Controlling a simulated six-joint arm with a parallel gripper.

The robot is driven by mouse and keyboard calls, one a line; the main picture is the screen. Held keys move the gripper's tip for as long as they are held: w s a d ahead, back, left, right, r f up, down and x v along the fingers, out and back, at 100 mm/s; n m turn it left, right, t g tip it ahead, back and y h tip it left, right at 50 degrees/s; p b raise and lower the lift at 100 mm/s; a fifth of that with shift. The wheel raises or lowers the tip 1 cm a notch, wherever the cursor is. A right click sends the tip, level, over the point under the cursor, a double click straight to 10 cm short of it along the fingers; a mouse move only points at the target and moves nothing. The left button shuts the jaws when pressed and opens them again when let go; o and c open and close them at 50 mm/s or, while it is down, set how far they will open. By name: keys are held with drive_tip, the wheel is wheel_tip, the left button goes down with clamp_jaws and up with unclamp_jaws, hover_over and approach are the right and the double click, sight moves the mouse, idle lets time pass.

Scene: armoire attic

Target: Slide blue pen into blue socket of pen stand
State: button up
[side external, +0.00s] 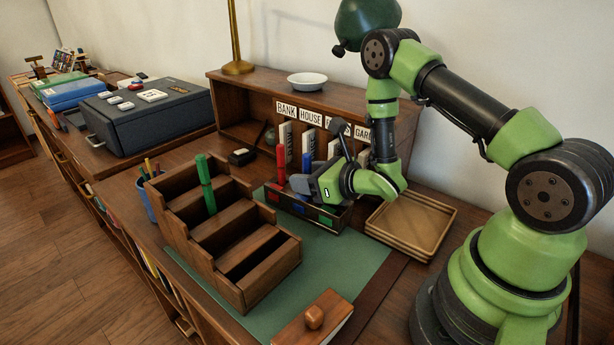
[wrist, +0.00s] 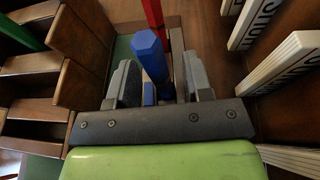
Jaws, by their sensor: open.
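The pen stand (side external: 340,222) is a low dark wooden holder with red, blue and green marks on its front. The blue pen (side external: 306,163) stands roughly upright at the stand, beside the red pen (side external: 281,165). My gripper (side external: 302,184) is open at the stand, low around the blue pen. In the wrist view the blue pen (wrist: 150,52) rises between the spread fingers (wrist: 160,78), a little nearer the left one. The blue pen's lower end is hidden by my gripper, so I cannot see how deep it sits. The green pen (side external: 206,185) stands in the stepped wooden organizer.
The stepped wooden organizer (side external: 240,262) stands left of the pen stand on the green mat (side external: 345,275). Stacked wooden trays (side external: 412,225) lie to the right. Labelled pigeonholes (side external: 300,112) with white dividers stand close behind. A wooden block with a knob (side external: 313,318) is in front.

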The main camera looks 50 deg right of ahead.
drive_tip(key=v, duration=0.7)
drive_tip(key=shift+r, duration=0.1)
wheel_tip(320, 180, up, 15)
drive_tip(key=w+m+g+h, duration=0.1)
drive_tip(key=m+g+h, duration=0.25)
drive_tip(key=m, duration=1.95)
drive_tip(key=s+a+r+m+g+y, duration=0.2)
drive_tip(key=s+a+r+m, duration=0.1)
drive_tip(key=s+m, duration=0.5)
drive_tip(key=s+a+r+m+g+y, duration=0.2)
drive_tip(key=s+a+r+m, duration=0.2)
drive_tip(key=s+a+m, duration=0.2)
drive_tip(key=s+m, duration=0.2)
drive_tip(key=m, duration=0.2)
drive_tip(key=shift+a, duration=0.25)
